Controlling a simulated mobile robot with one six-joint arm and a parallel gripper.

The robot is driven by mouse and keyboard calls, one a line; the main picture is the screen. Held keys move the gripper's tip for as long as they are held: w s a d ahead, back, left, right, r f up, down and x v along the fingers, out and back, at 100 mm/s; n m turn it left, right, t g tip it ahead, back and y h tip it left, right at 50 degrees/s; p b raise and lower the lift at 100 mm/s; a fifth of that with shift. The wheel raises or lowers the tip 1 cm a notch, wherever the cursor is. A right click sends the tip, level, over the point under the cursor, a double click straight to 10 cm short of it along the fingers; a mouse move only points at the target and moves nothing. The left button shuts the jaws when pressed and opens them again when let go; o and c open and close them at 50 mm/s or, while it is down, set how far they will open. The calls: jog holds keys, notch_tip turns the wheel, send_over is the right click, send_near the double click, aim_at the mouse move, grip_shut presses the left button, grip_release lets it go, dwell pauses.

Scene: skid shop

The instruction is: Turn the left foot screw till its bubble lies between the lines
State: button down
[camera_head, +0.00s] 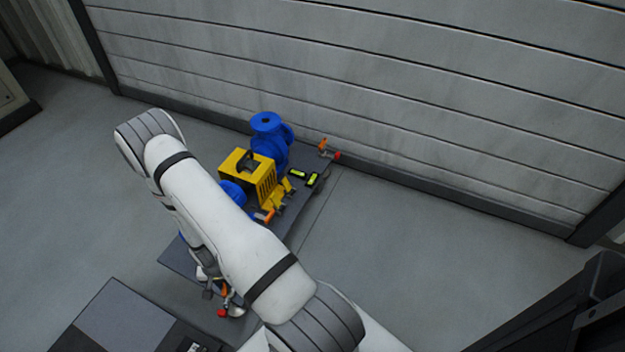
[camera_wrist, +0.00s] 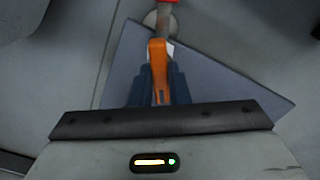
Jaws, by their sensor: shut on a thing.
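A dark skid plate (camera_head: 178,262) carries a blue pump and a yellow guard. At its near left corner is a foot screw with an orange handle (camera_head: 224,291) and a red end (camera_head: 222,312). In the wrist view my gripper (camera_wrist: 160,80) is shut on this orange handle (camera_wrist: 157,72), a dark finger on each side. In the head view my arm partly hides the gripper. Two yellow-green level vials, one (camera_head: 297,175) and another (camera_head: 312,179), sit on the plate's far right part. Their bubbles and lines are too small to read.
Another orange handle with a red end (camera_head: 337,156) stands at the plate's far corner, near the wall. The blue pump (camera_head: 268,135) and yellow guard (camera_head: 247,172) rise beside my arm. The floor to the right is clear.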

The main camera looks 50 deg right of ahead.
jog(key=shift+n, duration=1.2)
jog(key=shift+s+n, duration=0.1)
jog(key=shift+n, duration=1.2)
jog(key=c, duration=1.2)
grip_release()
jog(key=shift+c, duration=0.2)
jog(key=shift+r, duration=0.1)
jog(key=shift+r+p, duration=2.2)
jog(key=shift+r, duration=1.25)
